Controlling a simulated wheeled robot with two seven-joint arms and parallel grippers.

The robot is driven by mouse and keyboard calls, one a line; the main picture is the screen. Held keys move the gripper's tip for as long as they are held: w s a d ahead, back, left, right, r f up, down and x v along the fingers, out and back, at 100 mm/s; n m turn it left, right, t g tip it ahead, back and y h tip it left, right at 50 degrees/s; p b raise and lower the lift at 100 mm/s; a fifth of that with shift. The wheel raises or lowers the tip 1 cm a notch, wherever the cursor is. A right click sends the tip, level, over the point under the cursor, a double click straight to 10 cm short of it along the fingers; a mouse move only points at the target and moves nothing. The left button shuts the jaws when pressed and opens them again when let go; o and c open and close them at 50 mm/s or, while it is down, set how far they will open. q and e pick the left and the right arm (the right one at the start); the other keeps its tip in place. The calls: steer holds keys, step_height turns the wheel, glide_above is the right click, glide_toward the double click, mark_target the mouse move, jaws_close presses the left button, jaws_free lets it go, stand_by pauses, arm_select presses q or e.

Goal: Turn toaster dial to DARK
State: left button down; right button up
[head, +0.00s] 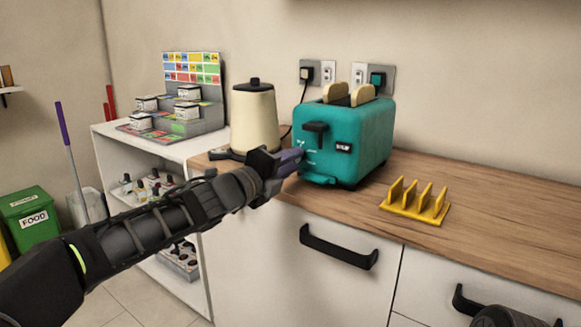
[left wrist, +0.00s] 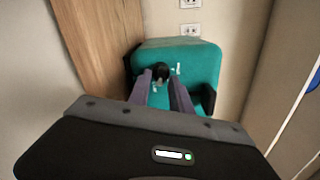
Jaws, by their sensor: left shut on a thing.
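The teal toaster (head: 342,142) stands on the wooden counter with two slices of bread (head: 350,95) in its top. Its dark lever (head: 316,127) and a small black label show on the side facing me. My left gripper (head: 291,162) reaches the toaster's lower front. In the left wrist view the toaster (left wrist: 200,62) fills the middle, and a dark round dial (left wrist: 160,71) sits between my left fingertips (left wrist: 161,75). The gripper is shut on the dial. In the head view the gripper hides the dial, and its setting cannot be read.
A cream kettle (head: 255,118) stands just left of the toaster. A yellow toast rack (head: 416,203) is at its right on the counter (head: 480,210). Drawer handles (head: 338,247) stick out below the edge. The right counter is clear.

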arm_select(q)
steer(key=shift+f+m+b, duration=0.15)
steer(key=shift+m+b, duration=0.2)
steer(key=shift+m, duration=0.85)
steer(key=c, duration=1.5)
jaws_free()
steer(key=v, duration=0.7)
steer(key=shift+s+a, duration=0.25)
steer(key=shift+a, duration=0.05)
